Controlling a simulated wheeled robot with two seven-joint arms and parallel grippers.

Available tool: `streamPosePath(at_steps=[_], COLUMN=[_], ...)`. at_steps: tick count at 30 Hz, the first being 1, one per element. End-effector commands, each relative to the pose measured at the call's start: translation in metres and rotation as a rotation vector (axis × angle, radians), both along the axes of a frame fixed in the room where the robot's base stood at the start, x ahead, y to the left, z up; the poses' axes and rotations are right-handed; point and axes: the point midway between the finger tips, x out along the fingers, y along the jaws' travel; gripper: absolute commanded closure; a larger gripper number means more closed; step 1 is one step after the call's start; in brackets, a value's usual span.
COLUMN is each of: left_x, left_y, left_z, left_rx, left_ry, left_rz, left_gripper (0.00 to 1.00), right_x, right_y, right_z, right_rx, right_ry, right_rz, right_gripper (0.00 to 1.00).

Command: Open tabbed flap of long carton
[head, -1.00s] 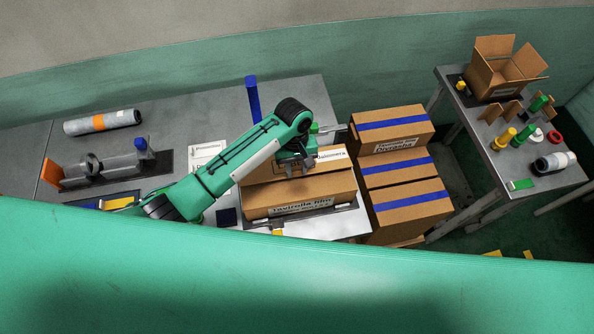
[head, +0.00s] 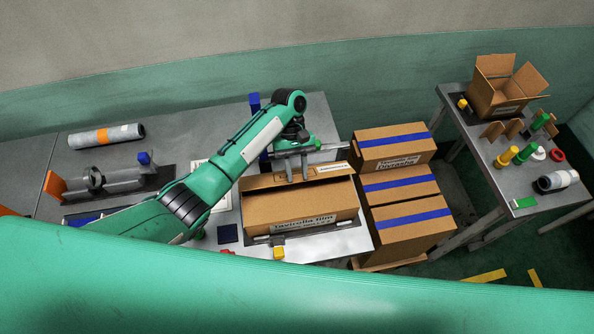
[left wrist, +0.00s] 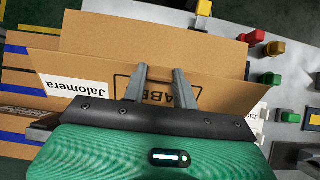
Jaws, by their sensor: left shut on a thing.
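The long brown carton (head: 300,207) lies on a light board at the right end of the grey bench. Its front label reads "Tavirolla film". Its tabbed flap (head: 262,182) stands raised along the far edge, with a white label strip at its right end. The left wrist view shows the flap's outer face (left wrist: 215,88), with a "Jalomera" label and partly hidden print. My left gripper (head: 297,179) reaches down over the far side and is shut on the flap. Its two fingers (left wrist: 158,75) show against the flap in the wrist view. The carton's inside is mostly hidden. My right gripper is not in view.
Blue-taped cartons (head: 400,185) are stacked close to the right of the bench. A blue post (head: 255,103) stands behind my left arm. A yellow block (head: 279,253) sits before the carton. A side table (head: 520,178) at right holds an open box (head: 497,98) and rolls.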

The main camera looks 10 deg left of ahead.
Motion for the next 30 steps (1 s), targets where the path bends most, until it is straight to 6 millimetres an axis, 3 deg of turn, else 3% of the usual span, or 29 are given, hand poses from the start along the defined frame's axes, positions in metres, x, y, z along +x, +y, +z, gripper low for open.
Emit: streamPosePath(at_steps=[6, 7, 10, 22, 30], left_x=[0.0, 0.0, 0.0, 0.004, 0.029], left_y=[0.0, 0.0, 0.0, 0.002, 0.01], left_z=[0.0, 0.0, 0.0, 0.005, 0.039], left_rx=[0.0, 0.0, 0.001, 0.003, 0.003], left_ry=[-0.001, -0.001, -0.002, -0.004, -0.006], left_rz=[0.0, 0.0, 0.0, 0.0, 0.0], left_gripper=[1.0, 0.68, 0.49, 0.49, 0.49], right_x=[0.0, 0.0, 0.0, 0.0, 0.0], right_y=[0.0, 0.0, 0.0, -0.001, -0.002], right_z=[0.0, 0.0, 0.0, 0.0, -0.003], right_rx=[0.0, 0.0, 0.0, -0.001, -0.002], right_ry=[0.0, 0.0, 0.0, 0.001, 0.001], right_rz=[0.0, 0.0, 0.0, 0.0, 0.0], right_gripper=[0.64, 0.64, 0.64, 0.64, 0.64])
